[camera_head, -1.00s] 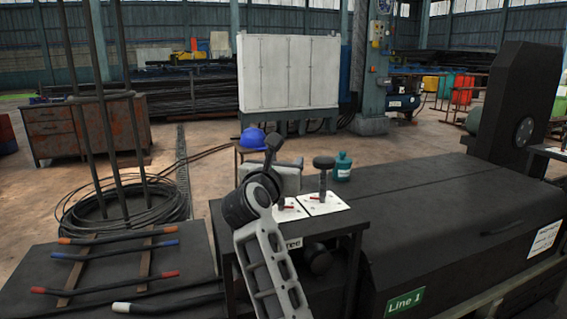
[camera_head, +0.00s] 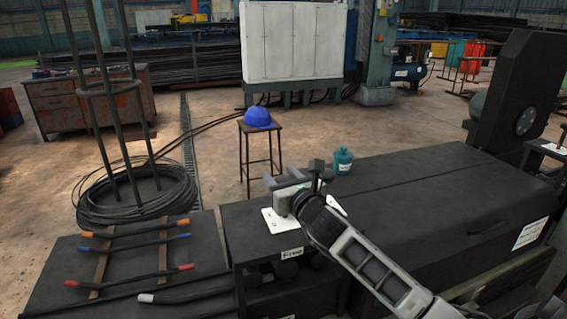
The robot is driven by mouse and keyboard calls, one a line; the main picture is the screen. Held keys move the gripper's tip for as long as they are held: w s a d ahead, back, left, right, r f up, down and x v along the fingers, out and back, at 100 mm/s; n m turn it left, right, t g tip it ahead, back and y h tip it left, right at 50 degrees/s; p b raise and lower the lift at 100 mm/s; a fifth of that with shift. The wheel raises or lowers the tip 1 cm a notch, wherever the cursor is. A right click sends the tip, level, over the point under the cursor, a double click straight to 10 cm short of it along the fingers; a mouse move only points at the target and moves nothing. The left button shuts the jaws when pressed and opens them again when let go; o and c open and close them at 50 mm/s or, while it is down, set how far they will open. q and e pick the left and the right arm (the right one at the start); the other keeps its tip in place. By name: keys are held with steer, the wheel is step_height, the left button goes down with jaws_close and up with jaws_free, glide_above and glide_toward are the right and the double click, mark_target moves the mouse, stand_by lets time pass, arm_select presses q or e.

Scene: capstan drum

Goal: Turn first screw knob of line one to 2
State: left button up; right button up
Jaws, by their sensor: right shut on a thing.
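My right gripper (camera_head: 286,204) is over the small black control table (camera_head: 240,235) at the near end of the long dark machine. Part of a second white plate (camera_head: 337,205) shows behind my right wrist (camera_head: 318,215). A dark upright piece (camera_head: 317,168) stands beyond the wrist; I cannot tell whether it is the second knob. My left gripper is not in view.
A blue helmet (camera_head: 257,117) sits on a stool (camera_head: 260,160). Several colour-ended rods (camera_head: 140,232) lie on the low table at left. A cable coil (camera_head: 135,195) is behind them.

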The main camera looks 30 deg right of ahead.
steer(key=shift+a+n+y, duration=0.15)
steer(key=shift+n+y, duration=0.8)
steer(key=shift+y, duration=0.55)
steer(key=shift+a+n+y, duration=0.1)
steer(key=shift+n+y, duration=0.85)
steer(key=shift+y, duration=0.55)
steer(key=shift+a, duration=0.1)
steer(key=o, duration=1)
steer(key=shift+s+f, duration=0.1)
steer(key=shift+s, duration=0.3)
steer(key=v, duration=0.7)
steer(key=b+v, duration=0.1)
steer(key=v, duration=0.7)
steer(key=shift+d+r, duration=0.25)
steer(key=shift+c, duration=0.2)
